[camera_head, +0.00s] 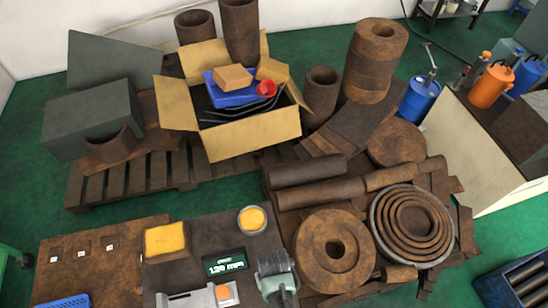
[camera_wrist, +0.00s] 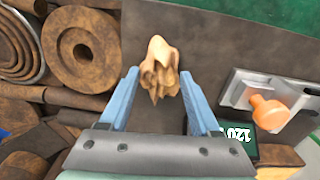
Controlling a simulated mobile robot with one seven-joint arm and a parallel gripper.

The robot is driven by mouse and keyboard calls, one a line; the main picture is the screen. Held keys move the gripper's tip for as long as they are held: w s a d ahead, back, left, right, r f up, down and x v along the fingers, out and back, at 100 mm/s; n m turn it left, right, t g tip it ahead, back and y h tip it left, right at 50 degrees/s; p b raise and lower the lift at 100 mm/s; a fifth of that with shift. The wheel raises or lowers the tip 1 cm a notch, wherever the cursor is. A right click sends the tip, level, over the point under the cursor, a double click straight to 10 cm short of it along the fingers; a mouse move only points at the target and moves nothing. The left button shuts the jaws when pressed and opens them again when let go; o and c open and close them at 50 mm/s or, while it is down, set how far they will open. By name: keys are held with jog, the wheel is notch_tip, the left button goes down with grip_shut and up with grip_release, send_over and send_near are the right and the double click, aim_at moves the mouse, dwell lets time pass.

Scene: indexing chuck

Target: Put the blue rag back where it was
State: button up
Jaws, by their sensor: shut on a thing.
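A crumpled tan, cloth-like piece (camera_wrist: 160,70) shows between the tips of my gripper (camera_wrist: 158,78) in the wrist view, its folds hanging over a dark surface. My gripper is shut on it. No rag that is clearly blue shows in either view. In the head view my gripper (camera_head: 275,268) is at the bottom, over the right part of the dark worktop (camera_head: 205,238); what it holds is hidden there.
A display (camera_head: 225,264) and a metal fixture with an orange knob (camera_head: 222,292) are left of my gripper. A yellow block (camera_head: 165,240) and a round yellow-topped tin (camera_head: 252,220) stand behind. Rusty rings (camera_head: 335,250) crowd the right. A cardboard box (camera_head: 250,138) stands farther back.

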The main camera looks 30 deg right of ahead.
jog(key=shift+f, duration=0.2)
jog(key=o, duration=1.2)
jog(key=shift+r, duration=0.15)
